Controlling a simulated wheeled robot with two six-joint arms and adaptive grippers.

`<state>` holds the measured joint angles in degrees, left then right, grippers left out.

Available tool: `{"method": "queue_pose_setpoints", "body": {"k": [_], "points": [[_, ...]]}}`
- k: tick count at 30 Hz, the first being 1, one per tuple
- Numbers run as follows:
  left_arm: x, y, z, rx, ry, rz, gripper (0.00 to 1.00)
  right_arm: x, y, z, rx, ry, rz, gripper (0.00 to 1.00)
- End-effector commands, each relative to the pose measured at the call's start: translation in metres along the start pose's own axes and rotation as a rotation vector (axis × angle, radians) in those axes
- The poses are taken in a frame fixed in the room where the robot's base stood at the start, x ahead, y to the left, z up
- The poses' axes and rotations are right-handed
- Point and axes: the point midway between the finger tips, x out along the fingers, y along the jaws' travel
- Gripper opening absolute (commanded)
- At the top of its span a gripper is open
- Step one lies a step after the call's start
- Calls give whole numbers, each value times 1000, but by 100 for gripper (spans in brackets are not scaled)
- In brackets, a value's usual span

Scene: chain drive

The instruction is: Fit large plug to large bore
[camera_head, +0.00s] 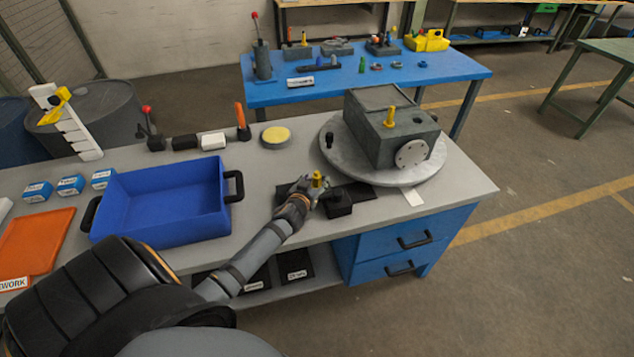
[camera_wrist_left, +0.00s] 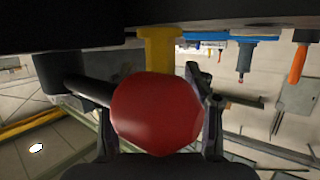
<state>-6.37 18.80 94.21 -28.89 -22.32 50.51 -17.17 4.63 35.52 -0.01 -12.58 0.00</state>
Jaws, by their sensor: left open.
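My left gripper (camera_head: 312,188) is low over the front bench, open around or beside a yellow plug-like piece (camera_head: 318,179) at a black block (camera_head: 338,206). In the left wrist view, a rounded red end (camera_wrist_left: 157,113) sits between the open fingers (camera_wrist_left: 160,122), with a yellow shaft (camera_wrist_left: 160,50) beyond it against a dark surface. I cannot tell whether the fingers touch it. A dark grey housing (camera_head: 370,135) has a pale round flange (camera_head: 411,153) on its side and another yellow piece (camera_head: 390,118) on top. I cannot make out the large bore. My right gripper is not in view.
The housing stands on a round grey turntable (camera_head: 338,160). A blue bin (camera_head: 160,205) with black handles is left of my arm. A yellow-topped disc (camera_head: 276,136) and an orange-handled tool (camera_head: 241,118) stand behind. A blue table (camera_head: 365,75) is farther back.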

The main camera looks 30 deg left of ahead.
Motion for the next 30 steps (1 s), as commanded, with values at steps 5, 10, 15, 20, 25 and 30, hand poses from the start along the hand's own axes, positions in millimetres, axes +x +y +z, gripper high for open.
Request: {"method": "queue_pose_setpoints", "body": {"k": [5,10,15,20,25,30], "points": [[0,0,1,0,-1,0,50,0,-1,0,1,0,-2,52],[0,0,1,0,-1,-1,27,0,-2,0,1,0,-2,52],[0,0,1,0,-1,-1,3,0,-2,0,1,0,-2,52],[-1,0,1,0,-1,0,0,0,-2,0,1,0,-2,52],[-1,0,0,0,0,0,0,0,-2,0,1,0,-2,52],[-5,0,-14,0,3,1,0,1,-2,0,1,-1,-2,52]]}}
